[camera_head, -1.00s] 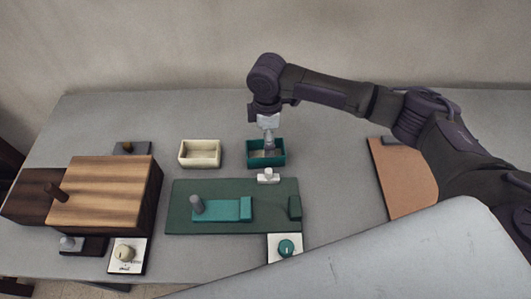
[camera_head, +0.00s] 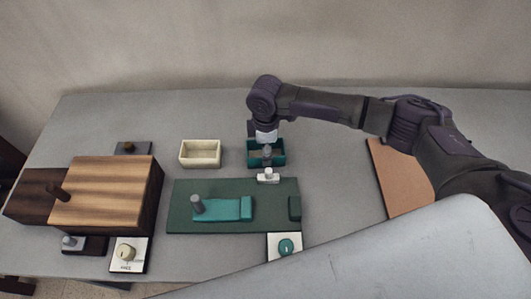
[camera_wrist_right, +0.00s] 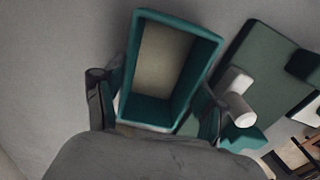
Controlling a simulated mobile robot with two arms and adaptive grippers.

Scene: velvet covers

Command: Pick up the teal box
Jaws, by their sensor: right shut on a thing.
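The teal box (camera_head: 251,156) is an open, hollow rectangular box, upright at the middle back of the grey table. I see no clear gap under it in the head view. In the right wrist view the box (camera_wrist_right: 150,111) is seen from above, with a beige inner floor. My right gripper (camera_head: 267,158) is down at the box, with one finger on either side of it. The right gripper (camera_wrist_right: 152,105) is shut on the box. My left gripper is not in view.
A cream open box (camera_head: 200,163) stands just left of the teal box. A dark green board (camera_head: 230,186) with a teal slider (camera_head: 225,210) and a white knob (camera_head: 268,176) lies in front. A wooden block (camera_head: 105,190) stands at left, a brown panel (camera_head: 402,180) at right.

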